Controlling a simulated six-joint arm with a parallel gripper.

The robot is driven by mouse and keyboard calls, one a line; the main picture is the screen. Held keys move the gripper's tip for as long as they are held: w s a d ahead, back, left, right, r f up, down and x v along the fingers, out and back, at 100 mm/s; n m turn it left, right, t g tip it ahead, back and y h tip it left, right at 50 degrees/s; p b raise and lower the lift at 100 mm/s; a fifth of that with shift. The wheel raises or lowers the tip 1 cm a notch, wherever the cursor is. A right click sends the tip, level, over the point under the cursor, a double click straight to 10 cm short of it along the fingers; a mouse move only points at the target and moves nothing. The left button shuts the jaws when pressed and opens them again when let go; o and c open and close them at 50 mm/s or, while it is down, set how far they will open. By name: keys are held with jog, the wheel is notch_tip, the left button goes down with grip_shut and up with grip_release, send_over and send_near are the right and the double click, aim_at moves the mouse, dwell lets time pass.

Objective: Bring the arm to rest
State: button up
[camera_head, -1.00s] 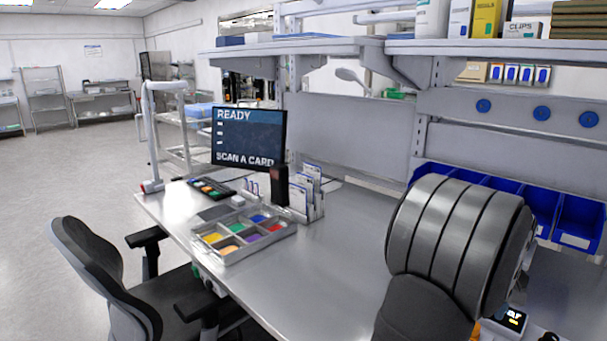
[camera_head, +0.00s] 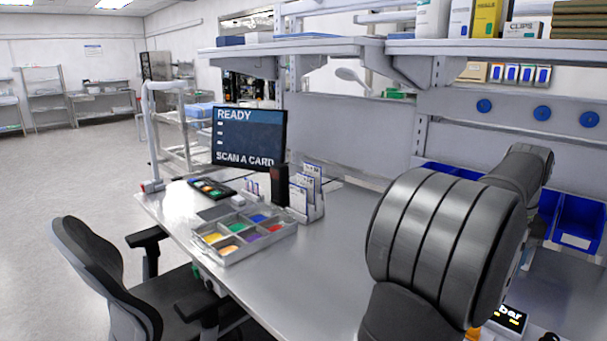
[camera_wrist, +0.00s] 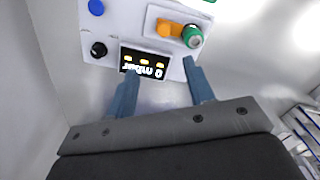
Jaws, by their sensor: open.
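My gripper (camera_wrist: 160,92) shows in the wrist view with its two blue-grey fingers apart and nothing between them. Beyond the fingertips is a white device (camera_wrist: 140,40) with a lit display, an orange lever, a green knob, a black knob and a blue button. I cannot tell how far the fingertips are from it. In the head view my dark arm links fill the lower right, and my gripper is hidden there. Part of the device's display (camera_head: 510,317) shows below the arm.
A divided tray (camera_head: 243,238) with coloured contents, a card rack (camera_head: 312,190) and a monitor (camera_head: 249,137) stand on the metal bench (camera_head: 335,255). Blue bins (camera_head: 578,222) line the back right, under a shelf (camera_head: 500,46). The middle of the bench is clear.

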jog(key=shift+w+a+f+m, duration=0.1)
jog(key=shift+f+m, duration=0.2)
jog(key=shift+m, duration=0.65)
jog(key=shift+w+a+f+m, duration=0.15)
jog(key=shift+f+m, duration=0.1)
jog(key=shift+m, duration=0.75)
jog(key=shift+s+a+f+m, duration=0.1)
jog(key=shift+f+m, duration=0.2)
jog(key=shift+m, duration=0.65)
